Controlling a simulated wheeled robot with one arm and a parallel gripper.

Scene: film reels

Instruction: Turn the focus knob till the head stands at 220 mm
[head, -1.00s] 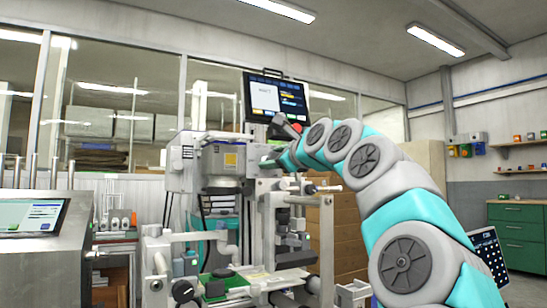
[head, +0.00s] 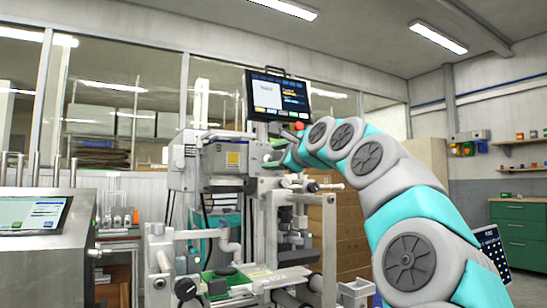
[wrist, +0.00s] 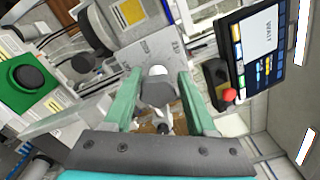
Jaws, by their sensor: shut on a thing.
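The focus knob (wrist: 157,92) is a dark grey rounded knob with a pale centre, on the side of the machine. My gripper (wrist: 158,80) has its two green fingers on either side of it, shut on it. In the head view my gripper (head: 272,160) is small at the right side of the machine's grey head (head: 224,158), and the knob is hidden there. The head carries a yellow label and sits on the upright frame above the bed. I cannot read any height scale in either view.
A dark screen (head: 278,97) stands above the machine; its text is too small to read. A red button (wrist: 229,95) is beside the screen. Below are a green plate with a black disc (wrist: 27,73) and chrome rails. A steel cabinet with a tablet (head: 33,215) stands left.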

